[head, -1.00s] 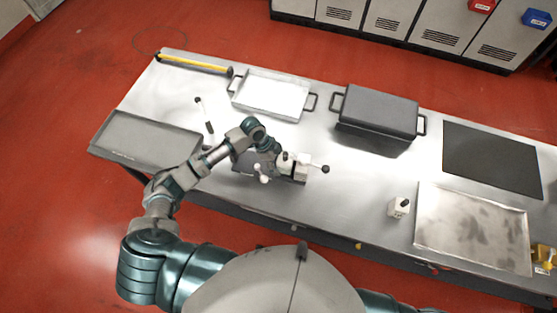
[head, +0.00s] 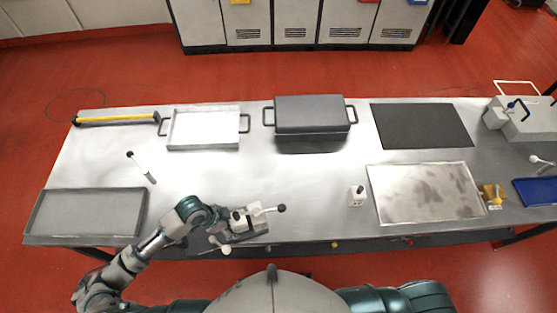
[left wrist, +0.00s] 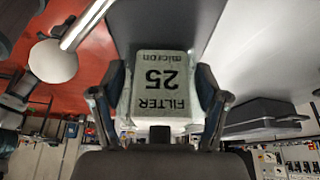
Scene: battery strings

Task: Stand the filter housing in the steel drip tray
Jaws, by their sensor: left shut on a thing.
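The filter housing (left wrist: 162,85) is a whitish block printed "FILTER 25 micron", upside down in the left wrist view. My left gripper (left wrist: 160,100) is shut on it, a finger on each side. In the head view, my left gripper (head: 232,214) is at the bench's front edge, over a grey fixture with levers; the arm partly hides the housing there. I cannot tell whether the housing touches the fixture. A shallow, stained steel tray (head: 420,180), apparently the drip tray, lies to the right and looks empty. My right gripper is out of view.
A handled tray (head: 203,128), a lidded dark box (head: 312,115) and a black mat (head: 420,125) line the back. The bench middle is clear.

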